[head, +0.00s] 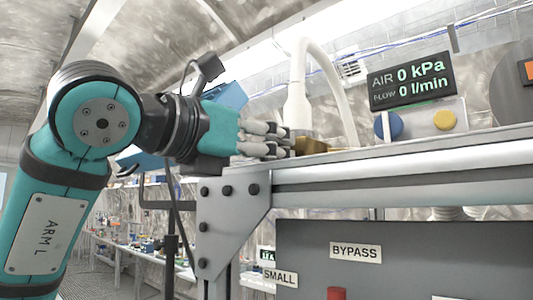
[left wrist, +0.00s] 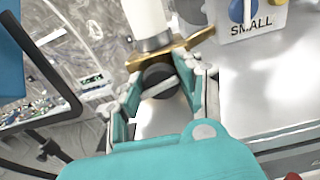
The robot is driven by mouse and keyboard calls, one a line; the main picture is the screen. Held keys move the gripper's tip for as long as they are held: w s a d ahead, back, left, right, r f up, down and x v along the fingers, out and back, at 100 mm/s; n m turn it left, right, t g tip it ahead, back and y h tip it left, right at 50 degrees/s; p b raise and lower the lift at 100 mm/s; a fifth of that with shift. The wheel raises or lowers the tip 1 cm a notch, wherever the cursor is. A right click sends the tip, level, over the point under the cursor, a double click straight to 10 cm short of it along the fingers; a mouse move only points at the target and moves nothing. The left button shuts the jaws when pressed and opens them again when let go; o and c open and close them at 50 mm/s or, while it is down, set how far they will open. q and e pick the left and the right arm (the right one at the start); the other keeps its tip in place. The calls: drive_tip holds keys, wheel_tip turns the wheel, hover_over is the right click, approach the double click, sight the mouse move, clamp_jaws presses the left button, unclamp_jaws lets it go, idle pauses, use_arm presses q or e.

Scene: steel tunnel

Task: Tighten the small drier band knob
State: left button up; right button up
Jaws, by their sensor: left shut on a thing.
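The small drier is a white upright column (head: 298,95), with a brass band (head: 313,146) around its foot on the steel bench top. In the left wrist view the brass band (left wrist: 170,50) crosses the column's (left wrist: 148,18) lower end, and its dark round knob (left wrist: 158,80) faces the camera. My left gripper (head: 284,142) reaches in from the left at bench height. Its fingers (left wrist: 163,84) are shut on the knob, one on each side. In the head view the fingers hide the knob. My right gripper is not in view.
A display (head: 412,80) reads AIR 0 kPa, FLOW 0 l/min. Below it a panel carries a blue knob (head: 389,126) and a yellow knob (head: 445,120). A pale hose (head: 335,85) arches from the column. The bench's steel front rail (head: 410,168) runs just right of my gripper.

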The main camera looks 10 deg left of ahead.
use_arm(q)
drive_tip(key=o, duration=0.9)
drive_tip(key=shift+a, duration=0.1)
drive_tip(key=v, duration=1.2)
